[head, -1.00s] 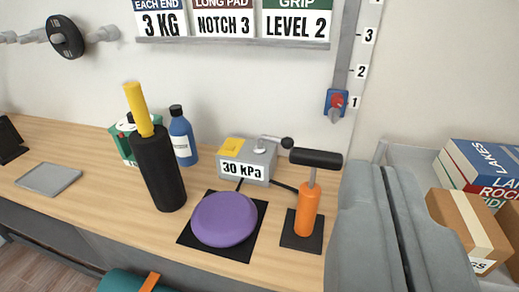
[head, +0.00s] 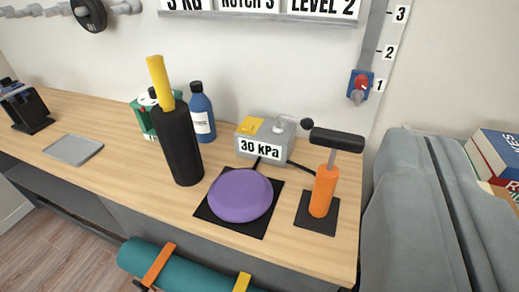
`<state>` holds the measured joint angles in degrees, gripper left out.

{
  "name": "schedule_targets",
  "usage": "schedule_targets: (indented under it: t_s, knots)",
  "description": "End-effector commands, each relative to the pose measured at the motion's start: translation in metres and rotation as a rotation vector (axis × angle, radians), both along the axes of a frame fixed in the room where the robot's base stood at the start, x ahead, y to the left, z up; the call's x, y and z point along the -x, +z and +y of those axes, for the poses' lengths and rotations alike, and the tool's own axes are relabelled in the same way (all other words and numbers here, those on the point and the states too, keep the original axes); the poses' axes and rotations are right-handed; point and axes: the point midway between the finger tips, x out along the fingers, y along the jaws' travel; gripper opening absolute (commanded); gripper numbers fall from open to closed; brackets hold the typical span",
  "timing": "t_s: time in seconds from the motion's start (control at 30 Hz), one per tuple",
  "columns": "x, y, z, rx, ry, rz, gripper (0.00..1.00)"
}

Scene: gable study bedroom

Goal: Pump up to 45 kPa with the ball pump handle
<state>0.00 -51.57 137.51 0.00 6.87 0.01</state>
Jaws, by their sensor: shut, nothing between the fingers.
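The ball pump (head: 324,190) is an orange upright cylinder on a dark square base at the right end of the wooden bench. Its black T-shaped handle (head: 337,139) stands raised on a short grey rod. Left of it, a grey gauge box (head: 272,132) has a label reading 30 kPa (head: 259,147), a yellow top piece and a lever with a dark knob. Black hose pieces show beside the box. A purple domed cushion (head: 240,195) lies on a black mat (head: 256,224) in front of the box. My gripper is not in view, and nothing touches the handle.
A black cylinder with a yellow rod (head: 178,140), a blue bottle (head: 202,115) and a grey tray (head: 73,150) stand on the bench (head: 110,185). A grey padded thing (head: 425,210) stands right of it. A teal roll (head: 190,267) is below the front edge.

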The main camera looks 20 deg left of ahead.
Motion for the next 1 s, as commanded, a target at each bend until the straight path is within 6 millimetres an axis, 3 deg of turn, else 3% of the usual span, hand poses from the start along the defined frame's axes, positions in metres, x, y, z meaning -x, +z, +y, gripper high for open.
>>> schedule_targets:
  t_s: [0.23,0.37,1.0]
  knots:
    - [-0.002,0.0,0.0,0.008,0.0,0.009,0.0]
    - [-0.014,0.0,0.0,0.048,0.003,0.056,0.0]
    - [-0.117,-0.012,-0.001,0.465,0.164,0.528,0.0]
